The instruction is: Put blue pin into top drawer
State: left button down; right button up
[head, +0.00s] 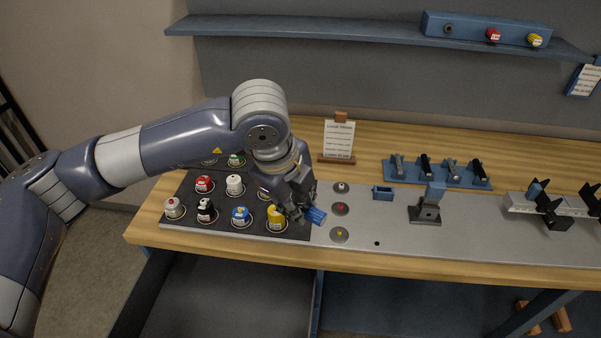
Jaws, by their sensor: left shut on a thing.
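My left gripper (302,207) is shut on a blue ribbed cylinder, the blue pin (316,215). It holds the pin tilted at the right edge of the black mat, near the table's front. The fingers hide the pin's left end. Below the table's front edge, a dark grey open compartment (235,290) with blue sides shows at lower left. It may be the open top drawer, but I cannot tell for sure. My right gripper is not in view.
A black mat (250,231) holds several capped pieces in red, white, black, blue and yellow. Three round sockets (340,234) stand just right of my gripper. A small sign (339,138), a blue rack (437,176) and a dark stand (426,212) sit further right. A blue shelf (350,30) overhangs the back.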

pick_arm(q)
jog(key=s+a+f+n+g+y+b, duration=0.1)
jog(key=s+a+f+n+y, duration=0.1)
jog(key=s+a+f+n, duration=0.2)
jog(key=s+a+f+n+g+y+b, duration=0.2)
jog(key=s+a+n, duration=0.5)
jog(key=n, duration=1.3)
jog(key=shift+s+a+f+y, duration=0.15)
jog(key=shift+a+f+y, duration=0.55)
jog(key=shift+a+f, duration=1.05)
jog(key=shift+s+a+r, duration=0.1)
jog(key=shift+a+r, duration=0.15)
jog(key=shift+a, duration=0.1)
